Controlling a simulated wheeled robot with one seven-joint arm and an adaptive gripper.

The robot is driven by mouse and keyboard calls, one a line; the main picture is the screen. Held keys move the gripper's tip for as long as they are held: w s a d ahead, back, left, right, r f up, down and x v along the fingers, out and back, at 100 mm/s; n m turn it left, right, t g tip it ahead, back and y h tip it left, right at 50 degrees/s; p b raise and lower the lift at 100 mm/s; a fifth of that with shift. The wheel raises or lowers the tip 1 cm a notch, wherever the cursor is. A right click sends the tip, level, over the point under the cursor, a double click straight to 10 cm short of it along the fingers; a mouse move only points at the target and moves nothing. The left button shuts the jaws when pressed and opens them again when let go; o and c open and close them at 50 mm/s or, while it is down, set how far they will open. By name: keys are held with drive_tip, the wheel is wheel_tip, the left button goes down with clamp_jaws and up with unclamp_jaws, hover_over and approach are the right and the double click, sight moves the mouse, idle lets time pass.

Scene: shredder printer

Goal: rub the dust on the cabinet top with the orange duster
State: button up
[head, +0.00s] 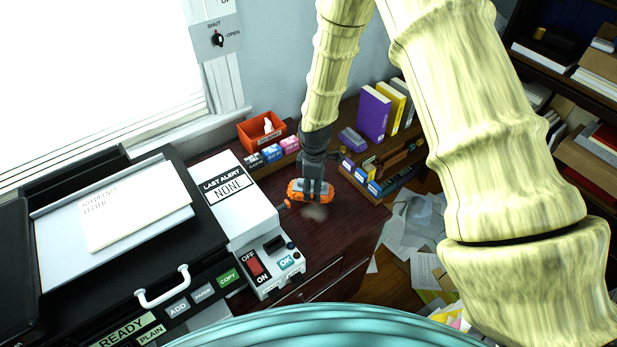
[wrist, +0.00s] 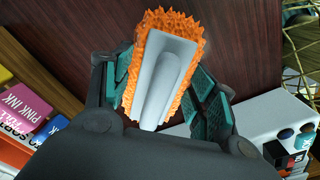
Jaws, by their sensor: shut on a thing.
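The orange duster (head: 298,191) has a grey back and a fuzzy orange rim. My gripper (head: 315,185) is shut on it and holds it low at the dark wooden cabinet top (head: 253,199). I cannot tell whether the bristles touch the wood. In the wrist view the duster (wrist: 165,70) sits between the two green-padded fingers of my gripper (wrist: 165,95). A pale patch of dust (head: 316,211) lies on the cabinet top just in front of the duster, and part of it may be hidden under the duster.
A white alert box (head: 235,196) with switches stands left of the duster. A wooden shelf with books (head: 374,113) is at the right. Papers (head: 410,225) litter the floor beyond the cabinet's right edge.

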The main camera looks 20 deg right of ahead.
drive_tip(key=shift+w+r+p, duration=0.15)
drive_tip(key=shift+r+p, duration=0.3)
drive_tip(key=shift+r, duration=0.4)
drive_tip(key=shift+r+p, duration=0.5)
drive_tip(key=shift+r, duration=0.45)
